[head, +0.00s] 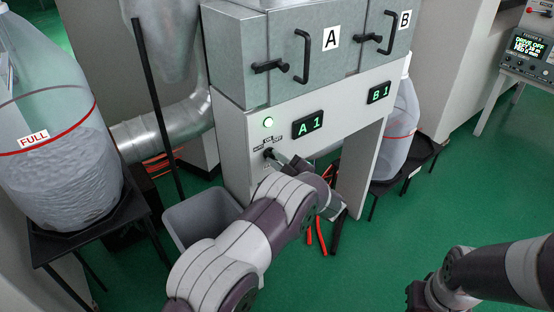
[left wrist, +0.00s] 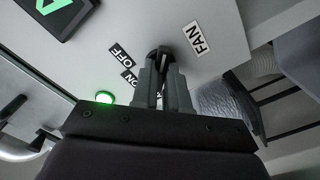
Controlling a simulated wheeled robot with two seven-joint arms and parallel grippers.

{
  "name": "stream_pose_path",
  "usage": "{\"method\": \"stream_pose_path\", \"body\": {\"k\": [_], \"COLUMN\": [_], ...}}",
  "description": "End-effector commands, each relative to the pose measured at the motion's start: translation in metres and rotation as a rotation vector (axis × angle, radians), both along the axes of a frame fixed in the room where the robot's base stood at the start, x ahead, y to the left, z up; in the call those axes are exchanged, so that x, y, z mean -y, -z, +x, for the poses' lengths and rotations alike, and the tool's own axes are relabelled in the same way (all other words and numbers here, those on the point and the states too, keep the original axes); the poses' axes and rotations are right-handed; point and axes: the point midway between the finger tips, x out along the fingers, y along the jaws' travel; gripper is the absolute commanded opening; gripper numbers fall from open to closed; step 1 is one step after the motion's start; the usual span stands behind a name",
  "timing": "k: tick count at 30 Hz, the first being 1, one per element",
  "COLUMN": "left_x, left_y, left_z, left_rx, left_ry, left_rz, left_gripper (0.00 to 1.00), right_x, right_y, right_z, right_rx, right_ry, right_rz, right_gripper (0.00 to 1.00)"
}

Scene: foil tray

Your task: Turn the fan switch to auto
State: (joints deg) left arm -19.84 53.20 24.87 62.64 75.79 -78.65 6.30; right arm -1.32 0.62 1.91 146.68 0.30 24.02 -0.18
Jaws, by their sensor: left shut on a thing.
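The fan switch is a small dark knob (left wrist: 161,52) on the white panel (head: 234,150) below the A 1 display. In the left wrist view, the FAN label (left wrist: 196,38) and the OFF label (left wrist: 118,52) are beside it. Another label lies partly behind my fingers, and I cannot read an AUTO label. My left gripper (left wrist: 161,68) is shut on the knob, its fingertips hiding much of it. In the head view my left gripper (head: 274,157) reaches the panel from the lower right. The knob's pointing direction is unclear. My right gripper (head: 417,294) is at the lower right, its jaws unclear.
A green lamp (head: 268,122) is lit beside the A 1 display (head: 308,124). The B 1 display (head: 379,92) is further right. Doors A and B with black handles are above. A grey bin (head: 196,220) and a full bag (head: 55,140) stand left.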

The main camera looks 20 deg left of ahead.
Motion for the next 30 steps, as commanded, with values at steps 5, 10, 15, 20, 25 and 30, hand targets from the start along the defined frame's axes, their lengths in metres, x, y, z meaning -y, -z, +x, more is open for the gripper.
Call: {"method": "stream_pose_path", "body": {"k": [5,10,15,20,25,30], "left_x": [0.000,0.000,0.000,0.002,0.026,0.064], "left_y": [0.001,0.001,0.001,0.000,-0.001,0.000], "left_z": [0.000,0.000,0.000,-0.001,-0.019,-0.049], "left_rx": [-0.005,-0.004,-0.003,-0.002,-0.002,-0.003], "left_ry": [0.001,0.001,0.001,0.001,0.004,0.005], "left_rz": [0.002,0.001,0.001,0.001,0.001,0.001], "left_gripper": [0.00,0.33,0.39,0.39,0.39,0.39], "right_x": [0.000,0.000,0.000,0.000,0.000,0.000], "right_y": [0.000,0.000,0.000,0.000,-0.003,-0.006], "right_z": [0.000,0.000,0.000,0.000,0.000,0.000], "right_rx": [0.000,0.000,0.000,0.000,0.000,0.000], "right_ry": [0.000,0.000,0.000,0.000,0.000,0.000], "right_rz": [0.000,0.000,0.000,0.000,0.000,0.000], "right_gripper": [0.00,0.00,0.00,0.00,0.00,0.00]}}
